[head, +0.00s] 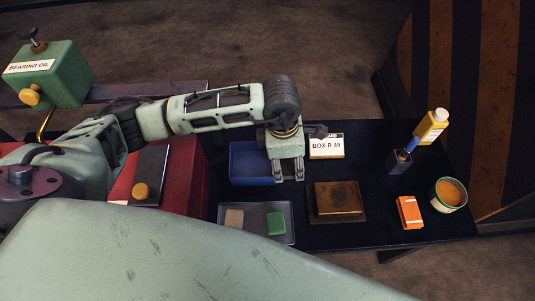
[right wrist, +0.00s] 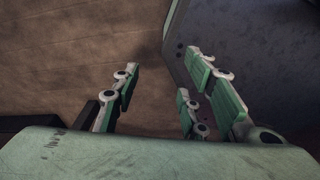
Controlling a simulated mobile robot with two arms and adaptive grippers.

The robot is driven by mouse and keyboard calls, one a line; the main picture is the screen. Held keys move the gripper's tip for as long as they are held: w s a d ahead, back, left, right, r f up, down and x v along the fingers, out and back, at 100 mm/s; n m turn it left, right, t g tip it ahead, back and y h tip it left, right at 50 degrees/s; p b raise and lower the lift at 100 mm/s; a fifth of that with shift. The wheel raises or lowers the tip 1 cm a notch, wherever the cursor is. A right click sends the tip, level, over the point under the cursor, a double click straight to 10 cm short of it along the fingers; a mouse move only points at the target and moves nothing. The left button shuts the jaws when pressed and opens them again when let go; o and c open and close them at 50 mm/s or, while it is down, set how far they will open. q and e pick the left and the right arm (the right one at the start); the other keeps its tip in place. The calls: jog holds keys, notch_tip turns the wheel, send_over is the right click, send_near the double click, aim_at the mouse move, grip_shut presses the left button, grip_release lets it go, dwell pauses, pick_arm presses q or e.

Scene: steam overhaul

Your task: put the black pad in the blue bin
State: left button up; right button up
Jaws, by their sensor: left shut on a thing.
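The blue bin (head: 250,163) stands on the black table in the head view, its right part hidden by my left gripper. My left gripper (head: 288,178) points down over the bin's right side, fingers close together. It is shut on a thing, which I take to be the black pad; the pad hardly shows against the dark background. I see no black pad lying elsewhere. My right gripper (right wrist: 165,88) has its fingers wide apart in the right wrist view, with nothing between them.
A grey tray (head: 255,237) holds a tan pad (head: 234,218) and a green pad (head: 276,223). The BOX R 49 sign (head: 326,146) stands just right of my left gripper. A brown block (head: 338,198), an orange box (head: 409,212), an open tin (head: 449,194) and a yellow bottle (head: 431,127) are farther right.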

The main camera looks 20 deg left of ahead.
pick_arm(q)
jog(key=w+a+f+b, duration=0.1)
jog(key=a+f, duration=0.1)
jog(key=a, duration=0.1)
jog(key=w+a+f+b, duration=0.1)
jog(key=a+f, duration=0.1)
jog(key=a, duration=0.1)
jog(key=w+a+f+b, duration=0.1)
jog(key=a, duration=0.1)
jog(key=shift+w+a+f, duration=0.3)
jog(key=shift+a+f, duration=0.1)
jog(key=shift+f+b, duration=0.15)
jog(key=shift+b, duration=0.2)
notch_tip(320, 180, down, 4)
jog(key=shift+r+b, duration=0.25)
jog(key=shift+b, duration=0.85)
jog(key=shift+f, duration=0.2)
jog(key=shift+r, duration=0.15)
jog(key=shift+f, duration=0.25)
jog(key=o, duration=1)
jog(key=shift+r, duration=0.1)
pick_arm(e)
notch_tip(320, 180, down, 7)
jog(key=shift+s+a, duration=0.35)
jog(key=shift+s, duration=0.1)
jog(key=shift+r, duration=0.1)
